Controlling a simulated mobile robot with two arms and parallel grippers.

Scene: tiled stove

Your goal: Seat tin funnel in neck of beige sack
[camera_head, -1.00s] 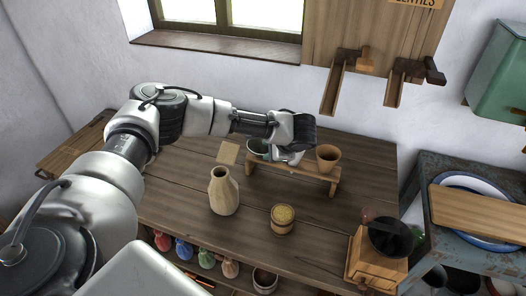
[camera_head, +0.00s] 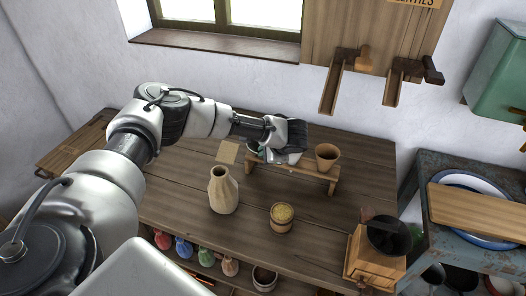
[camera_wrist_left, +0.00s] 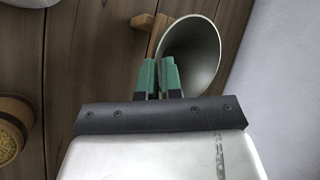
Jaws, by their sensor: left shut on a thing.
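The beige sack (camera_head: 223,192) stands upright on the wooden table, its round neck open at the top. The tin funnel (camera_wrist_left: 196,50) is a grey cone with its wide mouth toward the camera in the left wrist view. My left gripper (camera_wrist_left: 159,68), with green fingers, is shut on the funnel at its rim side. In the head view my left gripper (camera_head: 270,156) is at the small wooden rack, behind and right of the sack, apart from it. It hides most of the funnel there. My right gripper is not in view.
The wooden rack (camera_head: 308,176) holds a brown cup (camera_head: 327,157) at its right end. A tub of grain (camera_head: 282,217) stands in front of it, and a grinder (camera_head: 376,255) is at the front right. A flat tan card (camera_head: 228,152) lies behind the sack.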

